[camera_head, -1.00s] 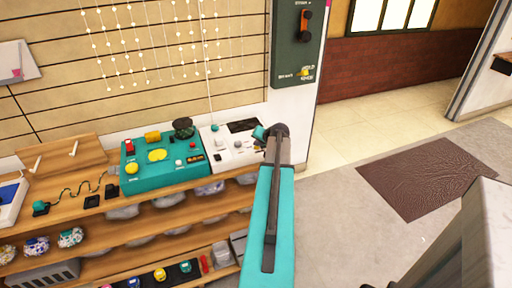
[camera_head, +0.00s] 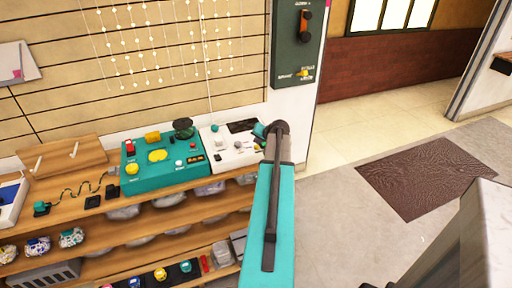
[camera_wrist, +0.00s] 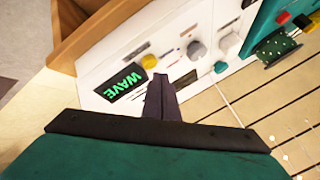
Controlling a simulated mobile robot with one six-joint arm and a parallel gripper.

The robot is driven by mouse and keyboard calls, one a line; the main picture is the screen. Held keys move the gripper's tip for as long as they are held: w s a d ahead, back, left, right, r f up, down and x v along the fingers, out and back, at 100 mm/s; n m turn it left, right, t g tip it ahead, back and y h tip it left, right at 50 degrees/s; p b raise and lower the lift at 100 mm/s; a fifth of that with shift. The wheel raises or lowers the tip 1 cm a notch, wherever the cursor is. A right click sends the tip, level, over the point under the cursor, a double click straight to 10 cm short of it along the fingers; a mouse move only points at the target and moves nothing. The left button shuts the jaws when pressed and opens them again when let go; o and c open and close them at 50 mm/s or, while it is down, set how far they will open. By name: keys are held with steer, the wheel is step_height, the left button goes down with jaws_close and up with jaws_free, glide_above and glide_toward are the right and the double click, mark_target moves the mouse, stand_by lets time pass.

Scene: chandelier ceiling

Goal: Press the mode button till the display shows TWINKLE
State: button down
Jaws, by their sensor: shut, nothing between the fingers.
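A white control box (camera_wrist: 112,60) fills the upper middle of the wrist view. Its dark display (camera_wrist: 124,84) shows WAVE in green letters, upside down in this view. A yellow button (camera_wrist: 149,61) sits beside the display, and I cannot read its label. My gripper (camera_wrist: 161,78) is shut and empty, with its tips just short of the yellow button in the picture. I cannot tell whether they touch the box. In the head view the white box (camera_head: 222,147) stands at the shelf's right end, partly behind my arm, and its display (camera_head: 242,126) is unreadable.
A grey knob (camera_wrist: 196,50) and a white knob (camera_wrist: 230,43) are on the same panel. A teal control box (camera_head: 160,176) stands next to it. Hanging light strings (camera_head: 150,45) and a dark wall panel (camera_head: 297,45) are behind. Open floor lies to the right.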

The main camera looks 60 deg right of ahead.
steer(key=shift+r, duration=0.15)
step_height(320, 180, up, 5)
steer(key=shift+f+p, duration=0.15)
steer(key=shift+p, duration=1.05)
